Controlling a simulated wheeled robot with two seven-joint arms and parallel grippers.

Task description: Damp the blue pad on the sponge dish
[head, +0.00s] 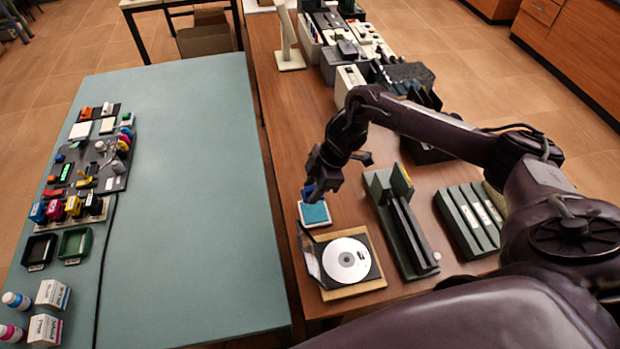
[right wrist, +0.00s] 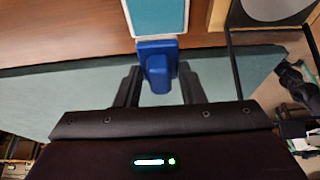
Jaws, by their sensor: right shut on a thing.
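The sponge dish (head: 314,214) is a small white-rimmed square with a teal top on the brown table. It also shows at the top of the right wrist view (right wrist: 158,16). My right gripper (head: 315,184) is just above and behind the dish, pointing down. It is shut on the blue pad (right wrist: 157,62), a blue block with a narrower grip between the two dark fingers. In the head view only a bit of blue (head: 307,190) shows under the gripper, at the dish's far edge. I cannot tell whether pad and sponge touch. My left gripper is out of view.
A disc on a wooden board (head: 346,260) lies just in front of the dish. A dark green long holder (head: 405,225) stands to its right. The teal table (head: 190,190) at left carries stamps, trays and bottles, with its middle clear.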

